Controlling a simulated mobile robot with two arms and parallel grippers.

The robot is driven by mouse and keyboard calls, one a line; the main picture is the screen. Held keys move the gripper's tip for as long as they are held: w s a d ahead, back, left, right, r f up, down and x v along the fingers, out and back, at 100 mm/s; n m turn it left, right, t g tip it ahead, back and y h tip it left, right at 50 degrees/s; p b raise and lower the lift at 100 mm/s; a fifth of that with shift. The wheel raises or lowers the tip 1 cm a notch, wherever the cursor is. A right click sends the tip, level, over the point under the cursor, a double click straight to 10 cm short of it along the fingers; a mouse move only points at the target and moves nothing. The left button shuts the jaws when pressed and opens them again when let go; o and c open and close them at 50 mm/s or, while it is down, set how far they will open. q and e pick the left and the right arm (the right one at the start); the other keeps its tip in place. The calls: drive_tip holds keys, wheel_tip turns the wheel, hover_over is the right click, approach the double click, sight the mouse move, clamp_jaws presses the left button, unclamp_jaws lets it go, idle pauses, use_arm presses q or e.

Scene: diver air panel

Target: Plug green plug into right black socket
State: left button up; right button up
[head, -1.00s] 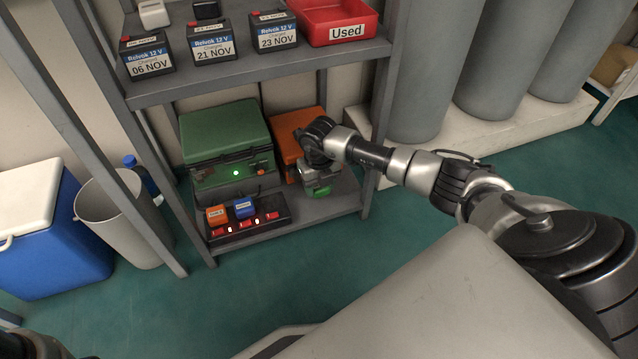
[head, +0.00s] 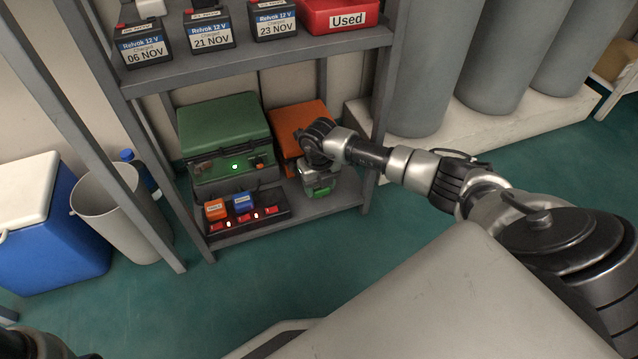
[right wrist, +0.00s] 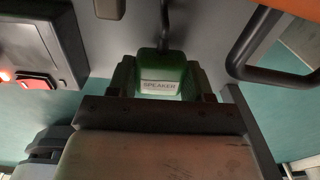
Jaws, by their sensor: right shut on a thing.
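The green plug (right wrist: 161,72), labelled SPEAKER, is between the fingers of my right gripper (right wrist: 160,82), its cable running up and away in the right wrist view. In the head view my right gripper (head: 318,182) is shut on the green plug (head: 320,193), just above the lower shelf. They are to the right of a black socket strip (head: 250,223) and apart from it. An orange plug (head: 215,209) and a blue plug (head: 243,202) sit in the strip's left and middle positions. The right position shows no plug; its socket opening is unclear. My left gripper is not visible.
A green case (head: 223,125) with a lit green light stands behind the strip. An orange case (head: 300,118) is behind my right gripper. The shelf above holds labelled batteries (head: 209,30) and a red Used bin (head: 342,17). A grey shelf post (head: 384,110) stands to the right.

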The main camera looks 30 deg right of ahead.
drive_tip(key=shift+f, duration=0.2)
drive_tip(key=o, duration=1.1)
